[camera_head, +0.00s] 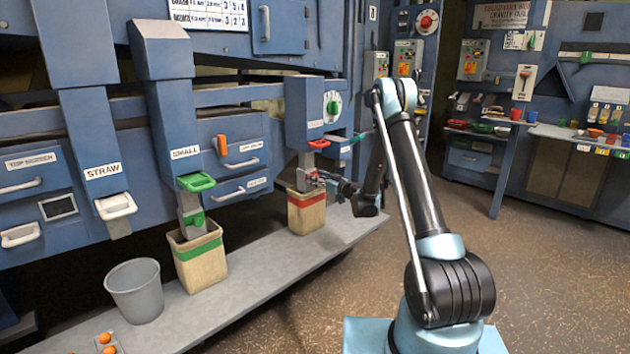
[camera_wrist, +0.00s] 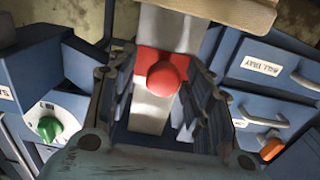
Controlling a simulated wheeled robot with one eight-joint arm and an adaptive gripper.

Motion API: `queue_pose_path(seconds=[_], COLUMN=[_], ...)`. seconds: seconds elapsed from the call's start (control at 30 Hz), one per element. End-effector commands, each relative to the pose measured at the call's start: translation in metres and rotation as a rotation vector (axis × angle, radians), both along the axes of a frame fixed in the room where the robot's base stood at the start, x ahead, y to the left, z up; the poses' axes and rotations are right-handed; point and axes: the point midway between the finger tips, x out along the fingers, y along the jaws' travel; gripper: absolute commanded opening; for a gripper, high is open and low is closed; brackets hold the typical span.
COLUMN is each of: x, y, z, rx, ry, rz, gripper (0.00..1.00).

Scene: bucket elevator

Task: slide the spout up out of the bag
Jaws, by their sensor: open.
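The grey spout (camera_head: 304,163) with a red handle (camera_head: 319,144) hangs over a beige bag with a red stripe (camera_head: 305,218). In the wrist view, which is upside down, the spout (camera_wrist: 150,122) carries a red band and a round red knob (camera_wrist: 167,76). Its lower end reaches the bag (camera_wrist: 235,12) at the top edge; how deep it sits inside is hidden. My gripper (camera_head: 322,180) is at the spout, just above the bag's rim. In the wrist view its open fingers (camera_wrist: 155,80) stand either side of the knob, with visible gaps.
A second spout labelled SMALL (camera_head: 190,208) with a green handle stands over a green-striped bag (camera_head: 200,262). A grey bucket (camera_head: 136,291) is under the STRAW chute. Drawers and a green dial (camera_wrist: 48,128) flank the spout closely. The floor at right is clear.

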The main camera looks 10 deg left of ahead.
Motion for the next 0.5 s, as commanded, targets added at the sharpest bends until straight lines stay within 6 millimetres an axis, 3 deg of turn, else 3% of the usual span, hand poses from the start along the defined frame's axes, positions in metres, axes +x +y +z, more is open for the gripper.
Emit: queue_pose_path(seconds=[0.37, 0.5], x=[0.0002, 0.0001], y=[0.0074, 0.0074], z=[0.0002, 0.0002], rx=[0.000, 0.000], ry=[0.000, 0.000], rz=[0.003, 0.003], gripper=[0.47, 0.19])
